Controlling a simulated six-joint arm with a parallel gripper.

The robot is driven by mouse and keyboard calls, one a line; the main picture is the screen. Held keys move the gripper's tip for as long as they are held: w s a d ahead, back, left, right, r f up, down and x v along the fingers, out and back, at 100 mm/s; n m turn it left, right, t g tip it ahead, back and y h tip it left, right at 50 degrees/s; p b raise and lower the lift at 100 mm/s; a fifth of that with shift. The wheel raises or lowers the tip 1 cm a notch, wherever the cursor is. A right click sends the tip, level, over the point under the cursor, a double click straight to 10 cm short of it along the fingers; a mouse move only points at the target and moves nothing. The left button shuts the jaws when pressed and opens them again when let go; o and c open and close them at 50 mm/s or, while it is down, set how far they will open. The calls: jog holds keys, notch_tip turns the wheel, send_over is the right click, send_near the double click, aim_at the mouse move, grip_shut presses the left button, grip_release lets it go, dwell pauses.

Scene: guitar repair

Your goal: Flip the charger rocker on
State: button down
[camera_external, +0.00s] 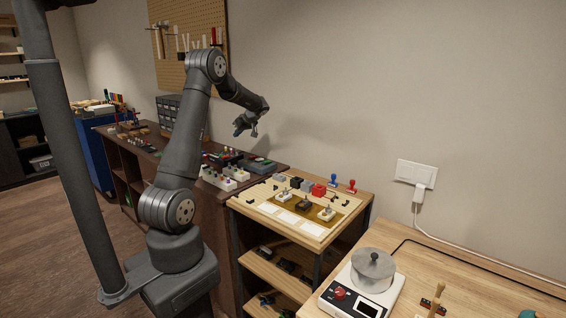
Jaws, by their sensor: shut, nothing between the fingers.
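A white switch-and-socket plate (416,173) is on the wall at the right, above the light wooden bench. A white charger plug (419,195) sits at its lower edge, and a white cable runs down from it to the right. I take the charger rocker to be on this plate; its position is too small to tell. My gripper (248,130) is shut and empty, raised above the dark bench in the middle. It is well to the left of the plate and touches nothing.
A small wooden stand (248,201) with switches, knobs and stamps is between my arm and the plate. A white scale-like device (335,296) with a round grey top (373,264) stands on the right bench (440,268). The wall around the plate is clear.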

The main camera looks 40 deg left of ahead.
jog(key=shift+s, duration=0.7)
jog(key=shift+a, duration=0.1)
send_over(226, 157)
jog(key=f, duration=0.7)
jog(key=shift+d+f, duration=0.1)
jog(key=shift+d, duration=0.1)
notch_tip(226, 157, down, 2)
jog(key=shift+s+d+f, duration=0.1)
jog(key=shift+f, duration=0.8)
jog(key=shift+s, duration=0.1)
